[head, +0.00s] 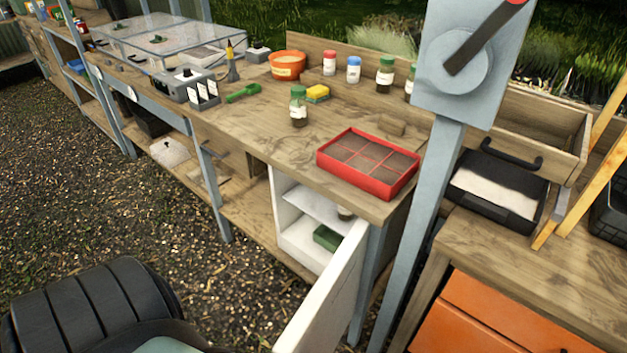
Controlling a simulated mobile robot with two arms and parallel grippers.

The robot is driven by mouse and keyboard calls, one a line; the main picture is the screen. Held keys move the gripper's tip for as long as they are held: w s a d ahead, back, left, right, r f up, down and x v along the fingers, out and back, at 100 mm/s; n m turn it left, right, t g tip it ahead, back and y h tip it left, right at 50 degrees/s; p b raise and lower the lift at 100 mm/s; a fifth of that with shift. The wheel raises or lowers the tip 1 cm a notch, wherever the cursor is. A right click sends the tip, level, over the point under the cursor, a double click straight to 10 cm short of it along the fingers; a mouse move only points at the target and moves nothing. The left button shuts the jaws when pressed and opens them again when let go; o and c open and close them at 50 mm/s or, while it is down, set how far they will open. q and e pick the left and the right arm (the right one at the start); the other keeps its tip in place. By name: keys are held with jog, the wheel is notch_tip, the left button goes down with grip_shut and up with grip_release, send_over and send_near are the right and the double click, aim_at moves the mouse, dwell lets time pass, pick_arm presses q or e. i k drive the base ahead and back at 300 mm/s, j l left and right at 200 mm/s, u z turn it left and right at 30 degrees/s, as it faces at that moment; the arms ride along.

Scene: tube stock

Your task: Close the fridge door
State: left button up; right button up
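The small white fridge (287,207) stands under the wooden bench. Its door (327,294) is open and swings out toward the bottom of the head view, where its near end is cut off by the frame edge. Inside, a shelf (316,207) shows, with a green box (327,237) low down and a jar (345,213) partly hidden by the door. Neither my left nor my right gripper is in view.
A grey post (424,230) with a lever box stands right of the fridge. A red divided tray (368,163) lies on the bench (240,130) above it. An orange drawer unit (470,320) is at right. Gravel floor (160,235) lies open at left.

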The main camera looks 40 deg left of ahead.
aim_at(319, 323)
jog(key=u, duration=1.05)
